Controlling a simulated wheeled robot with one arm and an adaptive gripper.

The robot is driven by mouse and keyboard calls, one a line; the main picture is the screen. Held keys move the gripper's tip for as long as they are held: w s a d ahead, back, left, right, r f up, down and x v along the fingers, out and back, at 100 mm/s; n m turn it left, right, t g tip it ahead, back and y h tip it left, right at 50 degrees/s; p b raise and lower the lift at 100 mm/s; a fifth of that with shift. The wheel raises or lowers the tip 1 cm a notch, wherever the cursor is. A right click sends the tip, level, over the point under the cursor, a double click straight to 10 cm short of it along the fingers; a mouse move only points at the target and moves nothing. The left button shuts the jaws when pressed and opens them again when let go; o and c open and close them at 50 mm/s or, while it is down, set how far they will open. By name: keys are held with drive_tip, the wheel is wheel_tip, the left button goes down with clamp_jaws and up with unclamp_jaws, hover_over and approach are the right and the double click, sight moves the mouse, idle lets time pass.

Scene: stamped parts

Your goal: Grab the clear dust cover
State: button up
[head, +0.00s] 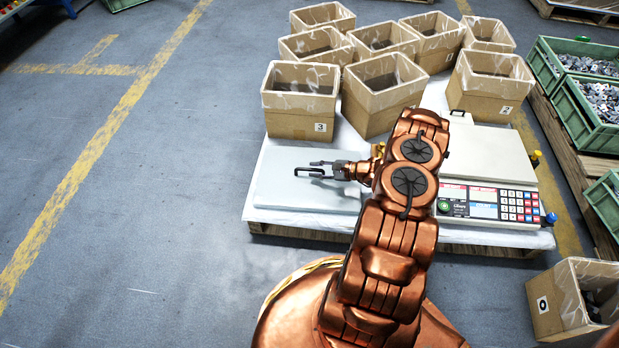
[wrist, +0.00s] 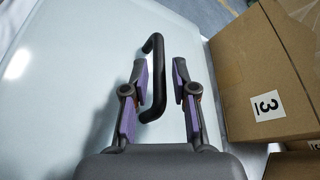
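The clear dust cover (head: 290,196) is a pale, see-through sheet-like top on the left part of the pallet. It fills much of the wrist view (wrist: 60,90). Its black handle (wrist: 160,78) stands up from the top. My gripper (head: 323,169) is over the cover at this handle. In the wrist view my gripper (wrist: 161,68) is open, with one purple-padded finger on each side of the handle bar. A gap shows on both sides of the bar, so the fingers do not grip it.
A cardboard box marked 3 (head: 301,101) stands close behind the cover, at the right in the wrist view (wrist: 265,75). Several open boxes stand farther back. A scale with a keypad (head: 490,203) lies right of my arm. Floor at left is clear.

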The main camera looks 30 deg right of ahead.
sight(312, 170)
drive_tip(key=shift+b+x, duration=0.6)
drive_tip(key=shift+x, duration=1.25)
drive_tip(key=shift+s+a, duration=0.1)
drive_tip(key=shift+c, duration=0.3)
clamp_jaws()
